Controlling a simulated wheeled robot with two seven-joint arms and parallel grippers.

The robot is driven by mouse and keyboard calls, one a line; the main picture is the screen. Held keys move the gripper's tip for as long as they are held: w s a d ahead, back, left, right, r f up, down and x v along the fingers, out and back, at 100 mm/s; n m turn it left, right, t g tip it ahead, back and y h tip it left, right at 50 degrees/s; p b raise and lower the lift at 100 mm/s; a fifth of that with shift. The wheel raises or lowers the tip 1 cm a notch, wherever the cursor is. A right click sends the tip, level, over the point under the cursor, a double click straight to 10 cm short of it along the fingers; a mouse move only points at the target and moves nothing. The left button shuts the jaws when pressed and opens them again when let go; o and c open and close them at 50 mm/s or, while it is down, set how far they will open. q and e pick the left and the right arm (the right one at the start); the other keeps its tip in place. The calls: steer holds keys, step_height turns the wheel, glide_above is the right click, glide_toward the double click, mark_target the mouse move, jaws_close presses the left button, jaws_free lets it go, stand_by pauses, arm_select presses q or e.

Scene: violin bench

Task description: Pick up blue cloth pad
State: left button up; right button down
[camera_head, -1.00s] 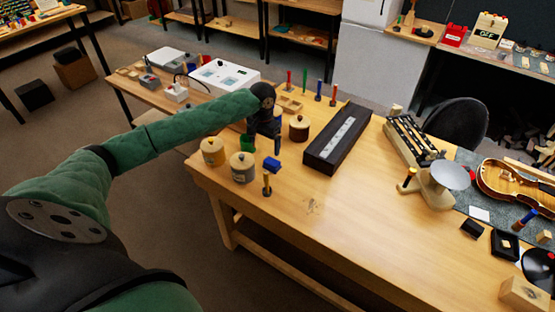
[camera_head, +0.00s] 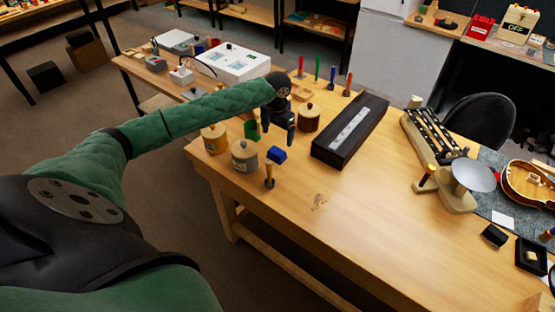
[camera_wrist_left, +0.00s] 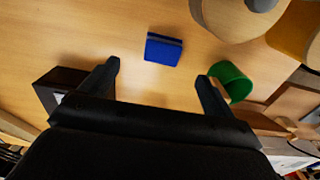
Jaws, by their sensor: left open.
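The blue cloth pad (camera_head: 277,154) lies on the wooden bench near its left end, just behind a small wooden-handled tool. In the left wrist view the pad (camera_wrist_left: 163,50) is a small blue block, lying beyond the fingertips and between their lines. My left gripper (camera_head: 278,134) is open and empty, its two fingers pointing down behind the pad. In the left wrist view the fingers of the gripper (camera_wrist_left: 160,72) are spread wide, with bare wood between them. The pad is apart from both fingers. My right gripper is not in view.
Lidded jars (camera_head: 245,156) stand left of the pad, and a brown jar (camera_head: 309,117) and long dark box (camera_head: 350,131) to the right. The wooden-handled tool (camera_head: 270,177) stands in front. The bench's front middle is clear.

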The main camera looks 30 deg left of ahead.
mark_target(277, 151)
arm_select(q)
step_height(277, 151, down, 3)
steer(key=shift+r+b, duration=0.15)
steer(key=shift+b, duration=0.6)
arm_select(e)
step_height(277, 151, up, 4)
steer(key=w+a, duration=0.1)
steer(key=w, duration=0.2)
arm_select(q)
steer(key=shift+f+p, duration=0.5)
steer(key=shift+f, duration=0.7)
steer(key=f, duration=0.1)
steer(key=f+p, duration=0.2)
steer(key=shift+w+a+f, duration=0.25)
steer(key=shift+w+f, duration=0.05)
steer(key=shift+f, duration=0.8)
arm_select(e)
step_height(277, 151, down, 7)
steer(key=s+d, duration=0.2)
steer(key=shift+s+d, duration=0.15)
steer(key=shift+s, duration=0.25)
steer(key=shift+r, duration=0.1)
arm_select(q)
steer(key=c, duration=1.1)
steer(key=shift+o, duration=0.2)
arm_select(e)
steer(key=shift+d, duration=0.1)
